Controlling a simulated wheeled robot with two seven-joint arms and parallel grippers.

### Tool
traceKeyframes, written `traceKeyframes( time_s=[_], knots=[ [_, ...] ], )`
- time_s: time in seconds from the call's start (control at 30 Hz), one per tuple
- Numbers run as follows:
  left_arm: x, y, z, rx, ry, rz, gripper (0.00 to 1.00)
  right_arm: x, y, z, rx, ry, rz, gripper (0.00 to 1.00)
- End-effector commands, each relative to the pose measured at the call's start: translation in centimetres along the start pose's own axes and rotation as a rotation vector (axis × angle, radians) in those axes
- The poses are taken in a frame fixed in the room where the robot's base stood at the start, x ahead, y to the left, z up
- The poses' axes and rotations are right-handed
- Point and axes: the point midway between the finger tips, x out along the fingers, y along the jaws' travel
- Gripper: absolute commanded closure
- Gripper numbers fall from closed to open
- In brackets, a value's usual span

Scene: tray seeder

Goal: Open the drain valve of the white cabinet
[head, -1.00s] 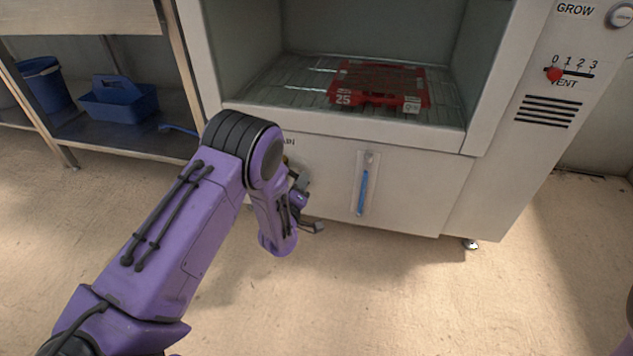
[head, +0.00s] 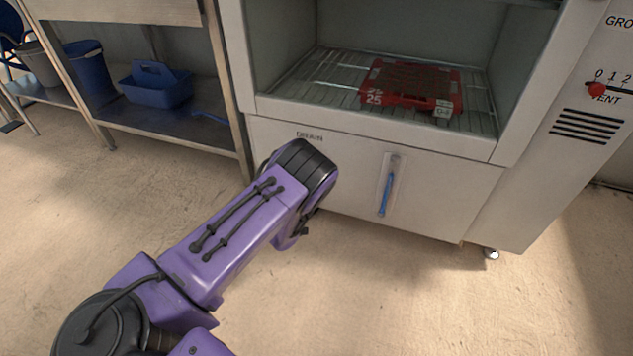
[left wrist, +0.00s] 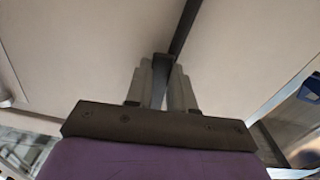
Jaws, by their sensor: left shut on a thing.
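The white cabinet (head: 345,160) stands ahead, with a DRAIN label (head: 309,136) on its lower front panel. In the head view my purple left arm covers the area below that label, so the drain valve and my left gripper are hidden there. In the left wrist view my left gripper (left wrist: 160,88) is shut, with a narrow dark grey piece, apparently the drain valve handle (left wrist: 161,68), between its two fingers. The pale cabinet surface lies behind it. The handle's angle is hard to tell. My right gripper is not in view.
A red tray (head: 412,86) sits on the wire rack inside the cabinet. A blue level gauge (head: 386,190) is on the front panel, right of my arm. A metal shelf (head: 180,132) with a blue caddy (head: 155,85) stands at left. The floor in front is clear.

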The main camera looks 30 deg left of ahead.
Motion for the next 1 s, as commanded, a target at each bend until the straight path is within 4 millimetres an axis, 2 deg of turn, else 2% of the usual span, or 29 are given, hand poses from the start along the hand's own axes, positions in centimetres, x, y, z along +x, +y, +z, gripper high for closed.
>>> traceKeyframes(
  time_s=[0.3,0.83,0.87,0.9,0.93,1.0],
  knots=[
    [-0.5,-1.5,0.1,0.116,-0.006,-0.009,1.0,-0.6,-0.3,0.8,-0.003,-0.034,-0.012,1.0],
    [-0.6,-1.9,0.2,0.141,-0.008,-0.013,1.0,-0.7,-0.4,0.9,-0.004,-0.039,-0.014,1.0],
    [-0.6,-1.9,0.2,0.141,-0.008,-0.014,0.74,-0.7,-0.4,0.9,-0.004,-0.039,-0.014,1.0],
    [-0.6,-1.9,0.1,0.141,-0.008,-0.014,0.61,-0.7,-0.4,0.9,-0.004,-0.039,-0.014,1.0],
    [-0.6,-1.9,0.1,0.141,-0.008,-0.014,0.51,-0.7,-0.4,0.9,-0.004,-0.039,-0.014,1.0],
    [-0.5,-1.9,0.1,0.14,-0.006,-0.013,0.51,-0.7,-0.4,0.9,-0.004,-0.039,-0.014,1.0]
  ],
)
